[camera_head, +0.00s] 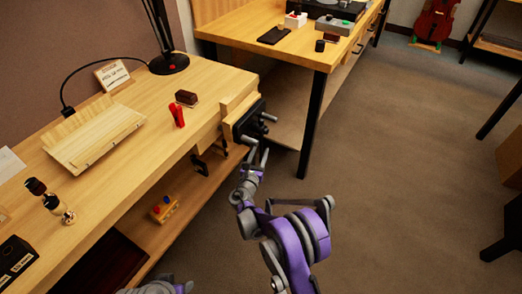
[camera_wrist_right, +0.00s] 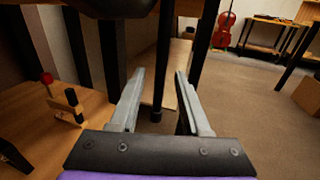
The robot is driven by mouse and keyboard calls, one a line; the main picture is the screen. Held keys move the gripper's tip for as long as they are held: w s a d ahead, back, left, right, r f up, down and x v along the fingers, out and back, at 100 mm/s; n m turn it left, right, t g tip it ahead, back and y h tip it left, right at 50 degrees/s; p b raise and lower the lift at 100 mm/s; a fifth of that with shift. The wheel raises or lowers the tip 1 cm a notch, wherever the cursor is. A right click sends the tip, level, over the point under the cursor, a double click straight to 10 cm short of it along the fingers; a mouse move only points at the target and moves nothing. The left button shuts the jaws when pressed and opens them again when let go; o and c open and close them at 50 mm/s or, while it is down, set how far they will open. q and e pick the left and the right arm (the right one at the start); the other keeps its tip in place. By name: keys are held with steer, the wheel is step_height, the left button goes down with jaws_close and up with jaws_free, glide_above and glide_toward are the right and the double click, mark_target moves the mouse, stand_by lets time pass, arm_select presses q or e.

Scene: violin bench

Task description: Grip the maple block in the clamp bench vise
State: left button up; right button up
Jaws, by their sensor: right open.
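The bench vise (camera_head: 247,119) is fixed at the right end of the wooden workbench (camera_head: 150,140), with a black front plate and grey metal rods sticking out. Pale wooden pieces (camera_head: 235,104) sit at its jaw; I cannot tell which of them, if any, is the maple block. My right gripper (camera_head: 258,157) is open and empty, just below and in front of the vise, near its lower rod. In the right wrist view both fingers stand apart with nothing between them (camera_wrist_right: 160,75). A dark underside, possibly the vise, crosses the top of that view. My left gripper is out of view.
A red clamp-like tool (camera_head: 177,115) and a dark brown block (camera_head: 186,97) lie on the bench near the vise. A black lamp (camera_head: 168,63) stands behind. A second table (camera_head: 300,52) with a black leg is close beyond the vise. Open floor (camera_head: 400,170) lies to the right.

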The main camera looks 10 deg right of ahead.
steer(key=shift+x, duration=1)
steer(key=shift+c, duration=0.2)
jaws_close()
stand_by(0.6)
